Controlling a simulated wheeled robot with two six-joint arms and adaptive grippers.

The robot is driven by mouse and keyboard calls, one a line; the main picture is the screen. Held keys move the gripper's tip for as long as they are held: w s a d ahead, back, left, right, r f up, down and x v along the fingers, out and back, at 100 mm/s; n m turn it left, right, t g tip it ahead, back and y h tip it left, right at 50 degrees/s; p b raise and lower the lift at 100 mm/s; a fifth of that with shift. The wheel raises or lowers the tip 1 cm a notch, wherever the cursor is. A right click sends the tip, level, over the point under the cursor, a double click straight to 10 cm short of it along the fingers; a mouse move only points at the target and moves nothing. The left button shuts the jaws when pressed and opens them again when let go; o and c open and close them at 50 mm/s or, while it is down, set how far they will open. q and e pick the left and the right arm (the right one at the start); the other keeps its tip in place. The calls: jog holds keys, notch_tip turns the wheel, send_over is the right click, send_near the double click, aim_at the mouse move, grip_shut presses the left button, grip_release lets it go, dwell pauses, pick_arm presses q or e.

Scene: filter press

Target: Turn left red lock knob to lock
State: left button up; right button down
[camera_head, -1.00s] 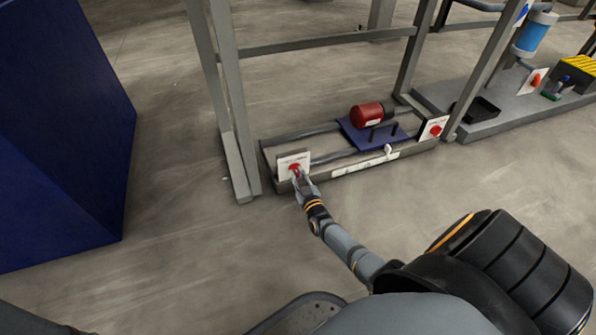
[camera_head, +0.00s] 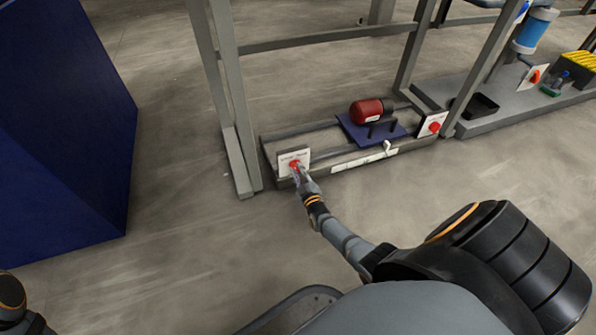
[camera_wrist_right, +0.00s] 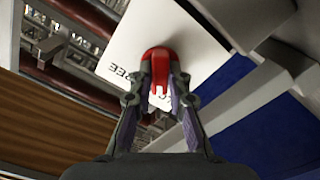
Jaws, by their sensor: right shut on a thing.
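The left red lock knob (camera_head: 294,164) is on a white plate (camera_head: 287,157) at the left end of the low grey frame. My right gripper (camera_head: 300,172) is at this knob. In the right wrist view the red knob (camera_wrist_right: 159,62) sits between the two fingertips of my right gripper (camera_wrist_right: 160,85), which are shut on it. The white plate (camera_wrist_right: 200,45) behind it carries printed letters, of which "REE" can be read. The fingers hide the knob's sides. At the lower left of the head view, part of my left arm shows, but its gripper does not.
A second red knob (camera_head: 434,127) is on a white plate at the frame's right end. A red cylinder (camera_head: 367,110) lies on a blue plate (camera_head: 352,133) between them. A large blue block (camera_head: 60,130) stands at far left.

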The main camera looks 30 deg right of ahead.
jog(key=c, duration=1.3)
grip_release()
jog(key=v, duration=1.2)
